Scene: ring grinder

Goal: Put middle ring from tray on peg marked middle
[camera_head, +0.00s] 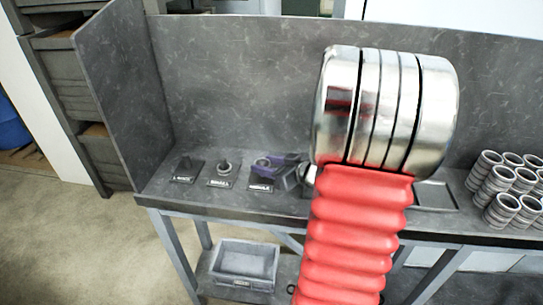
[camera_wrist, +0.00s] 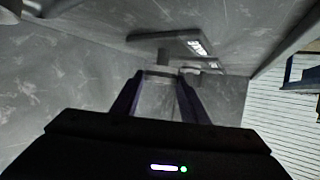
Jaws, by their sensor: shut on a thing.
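My gripper (camera_head: 277,164) reaches in from the right, its purple fingers low over the third label plate (camera_head: 262,187) from the left. The fingers are shut on a grey ring (camera_head: 261,162), mostly hidden by them. In the wrist view my gripper (camera_wrist: 158,82) points at a dark plate (camera_wrist: 165,40) with a white label, and the ring (camera_wrist: 158,71) shows as a pale band between the fingertips. I cannot tell whether the ring is around the peg or above it. The label is too small to read surely. The tray (camera_head: 436,196) lies right, partly behind my arm.
A plate with a bare peg (camera_head: 186,166) stands far left; beside it, another peg carries a ring (camera_head: 224,168). Several stacked rings (camera_head: 509,185) stand at the bench's right end. Back and left panels bound the bench. A grey bin (camera_head: 245,262) sits below.

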